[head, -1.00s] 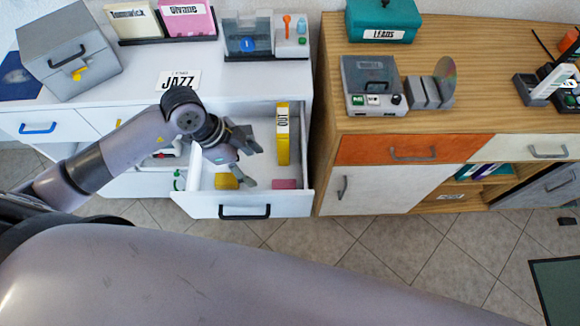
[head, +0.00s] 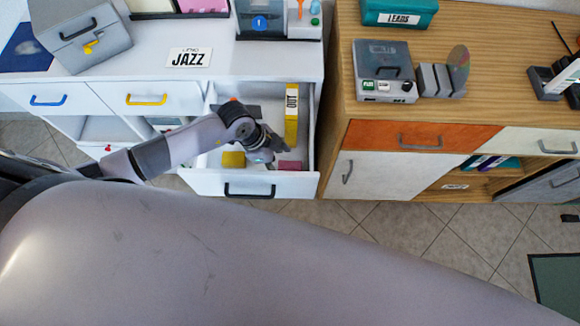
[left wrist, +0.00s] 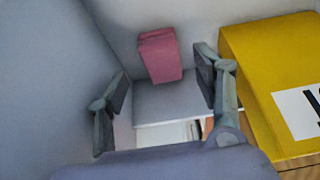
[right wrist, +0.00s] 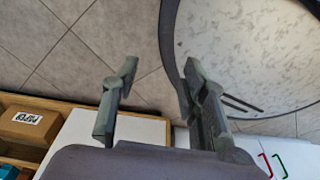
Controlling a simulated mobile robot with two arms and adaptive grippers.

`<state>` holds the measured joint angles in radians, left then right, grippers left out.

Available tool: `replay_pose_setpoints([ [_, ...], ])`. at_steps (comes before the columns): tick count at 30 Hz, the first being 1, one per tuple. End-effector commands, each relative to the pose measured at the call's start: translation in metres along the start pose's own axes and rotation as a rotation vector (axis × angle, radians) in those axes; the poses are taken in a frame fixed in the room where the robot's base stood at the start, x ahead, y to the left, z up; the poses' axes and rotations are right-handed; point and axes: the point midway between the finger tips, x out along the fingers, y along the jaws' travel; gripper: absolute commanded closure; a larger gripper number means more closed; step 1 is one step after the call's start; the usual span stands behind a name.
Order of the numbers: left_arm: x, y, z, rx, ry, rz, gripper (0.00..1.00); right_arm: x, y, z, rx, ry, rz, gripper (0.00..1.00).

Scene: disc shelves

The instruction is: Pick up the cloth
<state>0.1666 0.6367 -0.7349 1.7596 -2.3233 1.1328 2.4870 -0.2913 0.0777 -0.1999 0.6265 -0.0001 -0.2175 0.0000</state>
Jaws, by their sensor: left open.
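A small pink block-like item (head: 290,165) lies in the open white drawer, near its front right corner. It may be the folded cloth, but I cannot tell for sure. In the left wrist view the pink item (left wrist: 160,56) shows ahead, between the fingers and apart from them. My left gripper (head: 276,150) is open and empty, down in the drawer just beside the pink item. My right gripper (right wrist: 155,85) shows only in the right wrist view, with its fingers apart and nothing between them.
A yellow case marked OUT (head: 291,115) stands in the drawer, close to my left gripper at the right in the left wrist view. A yellow block (head: 233,159) lies at the drawer's left. The drawer's front wall (head: 215,185) and side walls surround the gripper. A wooden cabinet (head: 345,130) stands right.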

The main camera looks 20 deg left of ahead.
Motion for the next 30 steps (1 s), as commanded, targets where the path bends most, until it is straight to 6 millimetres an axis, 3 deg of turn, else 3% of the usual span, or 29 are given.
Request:
replay_pose_setpoints([
  [9,0.041,-0.002,0.0,-0.001,-0.001,0.002,0.39,-0.003,0.001,0.011,-0.001,-0.017,0.001,0.6],
  [17,0.043,-0.002,0.0,0.0,0.0,0.001,0.39,-0.003,0.002,0.014,-0.001,-0.023,0.002,0.6],
  [30,0.043,-0.002,0.0,0.0,0.0,0.001,0.69,-0.003,0.002,0.013,-0.001,-0.021,0.002,0.6],
])
